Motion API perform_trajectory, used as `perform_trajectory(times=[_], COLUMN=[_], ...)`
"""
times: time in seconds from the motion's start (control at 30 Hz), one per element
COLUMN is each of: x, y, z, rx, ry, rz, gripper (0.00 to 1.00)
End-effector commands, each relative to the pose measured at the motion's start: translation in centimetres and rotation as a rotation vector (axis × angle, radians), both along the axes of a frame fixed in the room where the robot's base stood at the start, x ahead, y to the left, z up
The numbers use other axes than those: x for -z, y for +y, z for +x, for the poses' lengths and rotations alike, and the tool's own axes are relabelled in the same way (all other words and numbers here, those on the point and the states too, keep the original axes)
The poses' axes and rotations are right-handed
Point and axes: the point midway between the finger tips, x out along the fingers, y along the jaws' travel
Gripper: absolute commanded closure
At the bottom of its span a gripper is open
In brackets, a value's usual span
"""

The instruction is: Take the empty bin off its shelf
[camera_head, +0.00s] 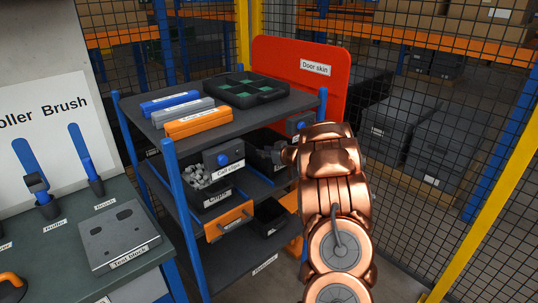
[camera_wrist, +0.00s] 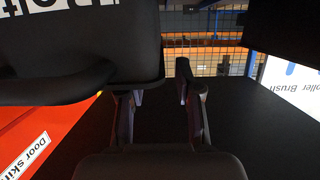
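A dark bin (camera_head: 270,216) with no contents that I can make out sits on the lower part of the blue-posted rack, partly behind an orange piece. In the wrist view a large dark bin-like body (camera_wrist: 80,45) with a cut-off white label and a curved lip fills the upper left, very close. I cannot tell whether it is the same bin. My gripper (camera_wrist: 158,85) is open, its two fingers apart, with nothing clearly between them. The left finger is close to the dark body; contact cannot be told.
The rack's top shelf (camera_head: 215,108) holds blue, grey and orange cases and a black tray. A bin of grey clips (camera_head: 208,180) stands on the middle shelf. A red Door skin panel (camera_head: 300,78) is behind. A workbench (camera_head: 60,255) is left, mesh fencing (camera_head: 440,150) right.

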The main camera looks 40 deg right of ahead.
Motion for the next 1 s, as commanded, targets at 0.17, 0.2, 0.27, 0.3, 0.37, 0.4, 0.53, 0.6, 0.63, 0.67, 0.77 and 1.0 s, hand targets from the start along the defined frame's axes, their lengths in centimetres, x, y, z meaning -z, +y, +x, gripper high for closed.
perform_trajectory(times=[0.17,0.2,0.27,0.3,0.37,0.4,0.53,0.6,0.63,0.67,0.77,1.0], x=[0.4,0.5,0.6,0.7,0.8,0.8,0.8,0.8,0.8,0.8,0.8,0.8], y=[-0.2,-0.2,-0.3,-0.3,-0.3,-0.3,-0.3,-0.3,-0.3,-0.3,-0.3,-0.3], z=[2.0,2.3,2.7,2.9,3.0,3.0,3.0,3.0,3.0,3.0,3.0,3.0], rx=[-0.003,-0.002,-0.001,0.0,0.001,0.002,0.001,0.0,0.0,0.0,0.0,0.0], ry=[0.0,0.0,0.0,-0.001,-0.001,-0.001,0.0,-0.001,0.0,0.0,0.0,0.0], rz=[0.003,0.003,0.003,0.002,0.002,0.002,0.001,0.001,0.001,0.001,0.001,0.001], gripper=[0.66,0.66,0.66,0.66,0.66,0.66,0.66,0.71,0.74,0.78,0.88,1.0])
